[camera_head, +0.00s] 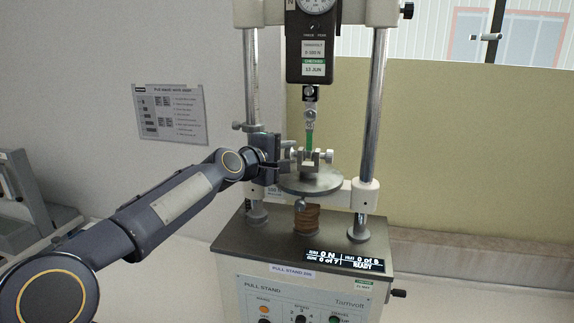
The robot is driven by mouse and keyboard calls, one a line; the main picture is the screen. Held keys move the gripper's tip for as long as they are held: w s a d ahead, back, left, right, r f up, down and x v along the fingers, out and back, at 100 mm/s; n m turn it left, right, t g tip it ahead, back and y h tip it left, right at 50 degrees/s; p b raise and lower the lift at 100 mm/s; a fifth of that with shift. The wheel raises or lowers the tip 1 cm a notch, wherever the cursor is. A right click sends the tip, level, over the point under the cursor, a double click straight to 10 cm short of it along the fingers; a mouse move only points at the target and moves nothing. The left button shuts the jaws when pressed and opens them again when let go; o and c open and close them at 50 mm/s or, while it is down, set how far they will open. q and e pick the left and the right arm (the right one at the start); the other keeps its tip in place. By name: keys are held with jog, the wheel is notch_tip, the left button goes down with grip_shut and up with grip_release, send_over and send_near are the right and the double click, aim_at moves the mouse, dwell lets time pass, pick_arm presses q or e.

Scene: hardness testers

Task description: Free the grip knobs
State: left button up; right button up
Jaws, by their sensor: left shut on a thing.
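The small metal grip (313,162) sits on the round plate (311,183) of the pull stand. A green strip (310,140) stands upright between this grip and the upper clamp (310,112) under the force gauge. One grip knob (329,157) shows at the grip's right side. My left gripper (288,154) reaches in from the left and is shut at the grip's left side, on the left grip knob, which its fingers mostly hide. My right gripper is not in view.
Two chrome columns (374,100) flank the grip, the left one close behind my left gripper. The gauge (314,50) hangs above. The base display (345,261) reads 0 N and READY. A printed sheet (171,112) is on the wall at left. Free space lies right of the stand.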

pick_arm(q)
jog(key=o, duration=1)
jog(key=shift+c, duration=0.2)
jog(key=shift+a, duration=0.1)
jog(key=shift+s+a, duration=0.25)
jog(key=shift+s, duration=0.05)
jog(key=b+v, duration=0.3)
jog(key=v, duration=0.4)
jog(key=shift+d, duration=0.1)
